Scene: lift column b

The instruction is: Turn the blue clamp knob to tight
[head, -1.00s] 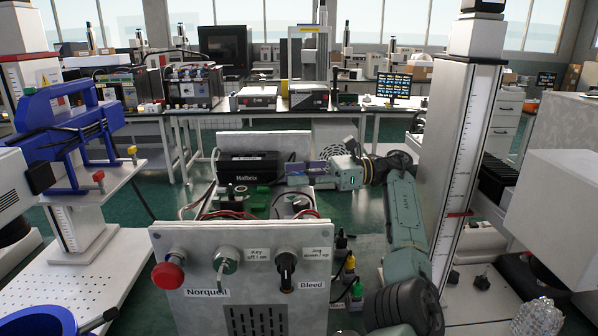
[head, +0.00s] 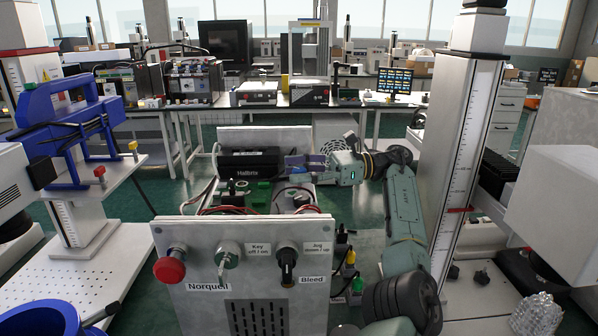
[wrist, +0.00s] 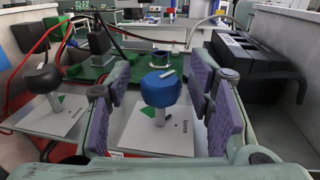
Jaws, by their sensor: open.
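The blue clamp knob (wrist: 161,88) stands upright on a thin post above a pale plate (wrist: 150,140) in the wrist view. A white pointer mark lies across its top, slanting toward the far right. The plate reads "loose" to the right of the post. My gripper (wrist: 162,104) is open, with its purple-padded fingers on both sides of the knob. Gaps show between pads and knob, so I see no contact. In the head view my gripper (head: 304,164) reaches left into the bench unit behind the front panel. I cannot make out the blue knob there.
A black knob (wrist: 44,80) on another plate marked "loose" stands to the left. A black box (wrist: 258,55) is at the right. A green board (wrist: 105,62) and red cables lie behind. In the head view, the front panel (head: 205,300) carries a red button (head: 170,267).

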